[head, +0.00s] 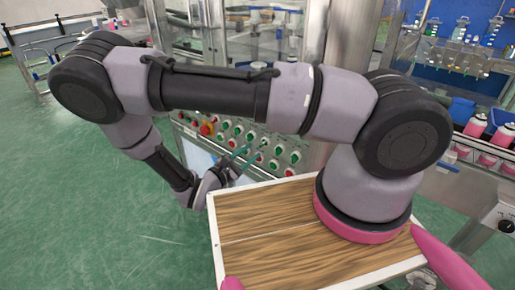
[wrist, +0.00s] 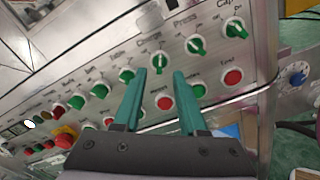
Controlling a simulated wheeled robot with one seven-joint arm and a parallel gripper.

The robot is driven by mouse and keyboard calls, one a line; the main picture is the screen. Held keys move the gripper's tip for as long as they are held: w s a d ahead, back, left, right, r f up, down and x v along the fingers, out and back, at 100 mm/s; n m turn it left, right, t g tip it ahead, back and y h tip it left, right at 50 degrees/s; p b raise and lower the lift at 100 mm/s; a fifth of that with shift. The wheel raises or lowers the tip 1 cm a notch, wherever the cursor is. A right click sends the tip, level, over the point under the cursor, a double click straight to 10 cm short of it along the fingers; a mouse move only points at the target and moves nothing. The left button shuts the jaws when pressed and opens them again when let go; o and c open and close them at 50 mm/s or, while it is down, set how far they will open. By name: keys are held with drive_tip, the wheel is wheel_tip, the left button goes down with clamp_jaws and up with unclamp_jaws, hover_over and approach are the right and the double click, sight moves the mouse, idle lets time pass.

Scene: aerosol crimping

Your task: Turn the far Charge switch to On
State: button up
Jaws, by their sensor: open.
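In the wrist view, a green rotary switch (wrist: 159,62) on a slanted metal panel shows between and just beyond my gripper's fingertips. Its handle stands nearly upright in the picture, unlike the tilted handles of its neighbours. The small label above it looks like Charge but is hard to read. My gripper (wrist: 159,76) is open, with one teal finger on each side of this switch. I cannot tell whether the fingers touch it. In the head view my gripper (head: 254,153) points at the panel, and its fingers partly cover the knobs there.
Green switches (wrist: 196,45) (wrist: 235,27) sit to the right, with several more to the left. Red buttons (wrist: 165,103) (wrist: 232,77) lie below the switch row. A red emergency knob (head: 207,129) is at the panel's left. A wooden tabletop (head: 262,262) is in front.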

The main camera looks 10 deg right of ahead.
drive_tip(key=v, duration=0.5)
drive_tip(key=shift+s+a, duration=0.15)
drive_tip(key=s+d+r+m+g+y, duration=0.1)
drive_tip(key=d+r+m+y, duration=0.3)
drive_tip(key=r, duration=1.1)
drive_tip(key=s+d+r+m+g+y, duration=0.1)
drive_tip(key=s+d+r+m+y, duration=0.3)
drive_tip(key=r+m+y, duration=0.3)
drive_tip(key=s+d+r+m+g+y, duration=0.1)
drive_tip(key=s+d+r+m+y, duration=0.2)
drive_tip(key=r+m, duration=0.9)
drive_tip(key=d+r+y, duration=0.2)
drive_tip(key=d+r, duration=0.1)
drive_tip(key=r, duration=0.8)
drive_tip(key=shift+d+y, duration=0.2)
drive_tip(key=shift+y, duration=0.1)
